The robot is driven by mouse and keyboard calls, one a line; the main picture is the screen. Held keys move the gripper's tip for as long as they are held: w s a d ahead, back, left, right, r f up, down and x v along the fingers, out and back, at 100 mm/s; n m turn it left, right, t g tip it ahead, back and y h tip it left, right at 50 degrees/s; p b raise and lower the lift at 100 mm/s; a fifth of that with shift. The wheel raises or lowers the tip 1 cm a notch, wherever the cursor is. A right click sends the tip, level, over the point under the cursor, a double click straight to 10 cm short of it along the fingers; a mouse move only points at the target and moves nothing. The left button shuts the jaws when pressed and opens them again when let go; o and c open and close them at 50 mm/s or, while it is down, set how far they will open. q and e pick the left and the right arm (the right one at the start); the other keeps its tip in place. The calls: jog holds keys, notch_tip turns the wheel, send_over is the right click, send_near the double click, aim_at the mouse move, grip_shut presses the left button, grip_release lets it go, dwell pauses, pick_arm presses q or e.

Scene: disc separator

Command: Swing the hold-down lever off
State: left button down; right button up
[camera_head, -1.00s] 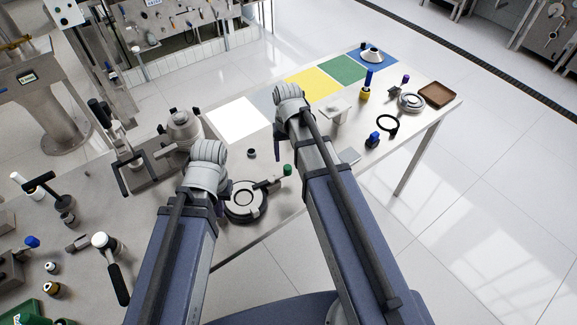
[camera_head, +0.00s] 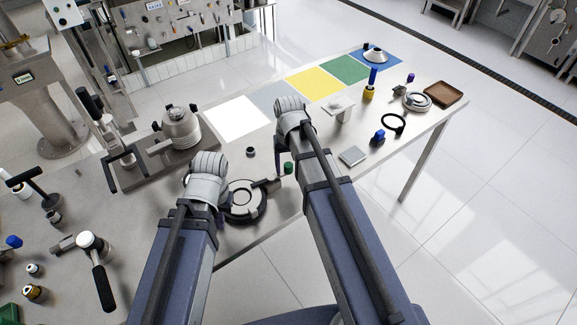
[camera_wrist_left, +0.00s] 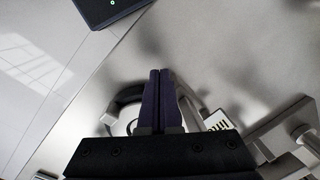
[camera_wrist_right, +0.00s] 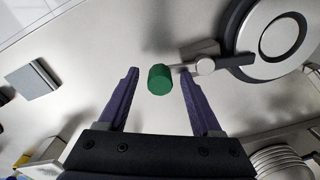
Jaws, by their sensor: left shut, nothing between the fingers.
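The hold-down lever ends in a green knob (camera_head: 288,168) and reaches over the edge of a dark round ring fixture (camera_head: 232,212) near the table's front edge. In the right wrist view the green knob (camera_wrist_right: 159,80) appears between the fingers of my right gripper (camera_wrist_right: 159,74), which is open; I cannot tell whether the fingers are level with it. The lever arm (camera_wrist_right: 230,62) runs from the knob to the round fixture (camera_wrist_right: 232,28). My left gripper (camera_wrist_left: 160,74) is shut and empty, to the left of the fixture; its fingertips are mostly hidden in the head view.
A domed metal housing (camera_head: 181,128) on a plate stands left of the fixture. A hammer-like tool (camera_head: 100,275) lies at the left front. A small grey block (camera_head: 353,156), a blue-topped part (camera_head: 378,138) and a black ring (camera_head: 394,124) lie on the right. Coloured mats (camera_head: 313,84) line the back.

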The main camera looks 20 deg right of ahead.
grip_shut()
dwell(0.3)
dwell(1.0)
